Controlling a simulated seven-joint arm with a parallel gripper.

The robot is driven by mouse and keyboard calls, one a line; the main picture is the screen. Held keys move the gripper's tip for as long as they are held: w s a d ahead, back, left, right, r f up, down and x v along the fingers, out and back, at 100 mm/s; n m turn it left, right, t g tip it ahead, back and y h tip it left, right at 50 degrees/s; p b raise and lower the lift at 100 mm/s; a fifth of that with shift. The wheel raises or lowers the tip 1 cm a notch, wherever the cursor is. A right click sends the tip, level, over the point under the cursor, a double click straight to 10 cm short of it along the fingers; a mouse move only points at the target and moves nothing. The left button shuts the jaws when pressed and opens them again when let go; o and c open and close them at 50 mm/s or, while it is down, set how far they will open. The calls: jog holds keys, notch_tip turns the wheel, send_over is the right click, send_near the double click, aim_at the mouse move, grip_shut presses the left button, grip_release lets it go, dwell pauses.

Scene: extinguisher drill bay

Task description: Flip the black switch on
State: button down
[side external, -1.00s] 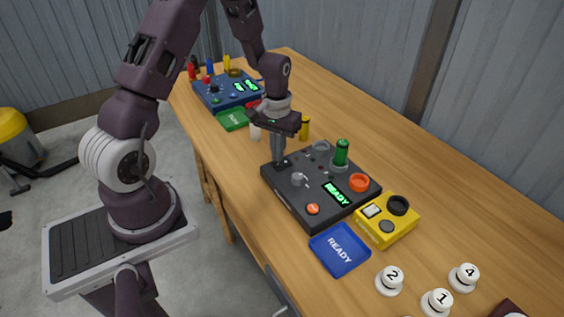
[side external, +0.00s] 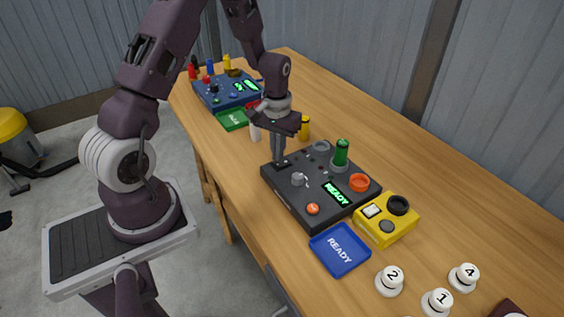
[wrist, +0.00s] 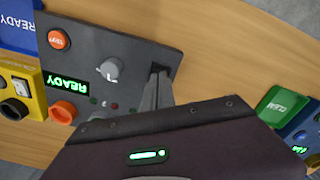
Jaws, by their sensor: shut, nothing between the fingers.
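The black panel box (side external: 300,208) stands on the wooden table with a lit green READY display (side external: 337,194), a grey knob (side external: 298,179) and an orange button (side external: 313,208). The black switch (wrist: 160,69) is at the panel's corner in the wrist view, largely hidden by my fingertips. My gripper (side external: 278,162) points down at that corner, shut and empty. In the wrist view its fingertips (wrist: 157,82) are at the switch; I cannot tell whether they touch it or which way it is set.
A green cylinder (side external: 341,153) and orange ring (side external: 359,183) are on the panel. A yellow box (side external: 386,226), blue READY tray (side external: 340,249) and numbered white pieces (side external: 390,281) stand nearby. A blue box (side external: 222,92) and green tray (side external: 231,120) lie beyond my gripper.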

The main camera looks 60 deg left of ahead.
jog(key=shift+f, duration=0.9)
dwell(0.4)
jog(key=shift+r, duration=3.5)
notch_tip(320, 180, up, 8)
jog(key=m+t, duration=0.1)
send_over(278, 165)
jog(key=s+d, duration=0.1)
jog(key=d, duration=0.3)
jog(key=s+d+r+m+t, duration=0.2)
jog(key=s+d+r, duration=0.4)
jog(key=r, duration=0.3)
jog(key=s+d+r+m+t, duration=0.1)
jog(key=s+d+r, duration=0.1)
jog(key=s, duration=0.4)
jog(key=s+d+r+m+t, duration=0.1)
jog(key=s+d+r+m, duration=0.1)
jog(key=s, duration=0.4)
jog(key=shift+s+d+t, duration=0.25)
jog(key=shift+d+t, duration=0.05)
jog(key=shift+d, duration=0.4)
